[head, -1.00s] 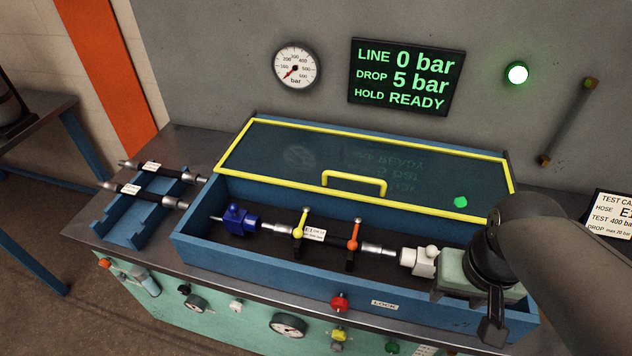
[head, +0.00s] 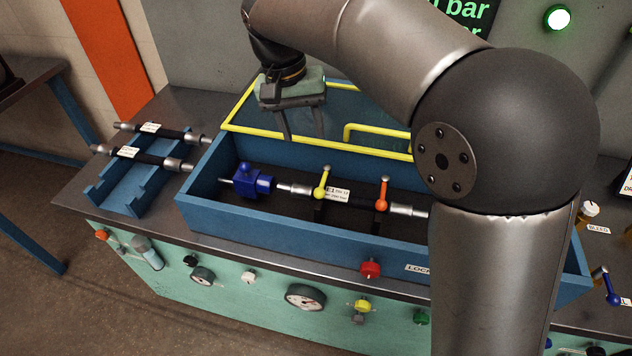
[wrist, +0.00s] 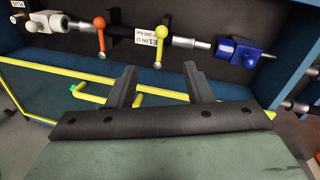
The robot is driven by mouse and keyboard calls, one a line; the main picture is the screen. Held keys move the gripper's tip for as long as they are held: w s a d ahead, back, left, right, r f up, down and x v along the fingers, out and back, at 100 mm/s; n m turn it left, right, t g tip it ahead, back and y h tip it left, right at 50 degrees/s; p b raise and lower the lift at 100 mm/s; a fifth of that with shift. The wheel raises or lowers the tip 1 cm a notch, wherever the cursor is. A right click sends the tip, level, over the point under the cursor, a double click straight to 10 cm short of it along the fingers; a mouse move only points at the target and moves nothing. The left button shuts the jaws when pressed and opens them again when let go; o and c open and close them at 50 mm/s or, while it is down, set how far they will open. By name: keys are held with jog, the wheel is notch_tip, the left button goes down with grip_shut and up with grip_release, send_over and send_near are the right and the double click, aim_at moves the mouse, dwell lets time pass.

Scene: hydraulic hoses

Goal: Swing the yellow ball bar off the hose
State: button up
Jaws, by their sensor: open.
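In the wrist view my gripper's two fingers (wrist: 163,80) stand apart, short of the bar.
The yellow-framed lid (head: 283,139) stands open behind the trough (head: 300,228). Two hoses lie on a blue rack (head: 125,199) at left. My arm hides the trough's right part.

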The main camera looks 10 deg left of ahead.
aim_at(318, 189)
jog(key=d+f, duration=0.1)
jog(key=f, duration=0.4)
jog(key=d+f+p, duration=0.1)
jog(key=f, duration=0.5)
jog(key=d+f+p, duration=0.1)
jog(key=f, duration=0.5)
jog(key=shift+w, duration=0.35)
jog(key=shift+c, duration=0.4)
grip_shut()
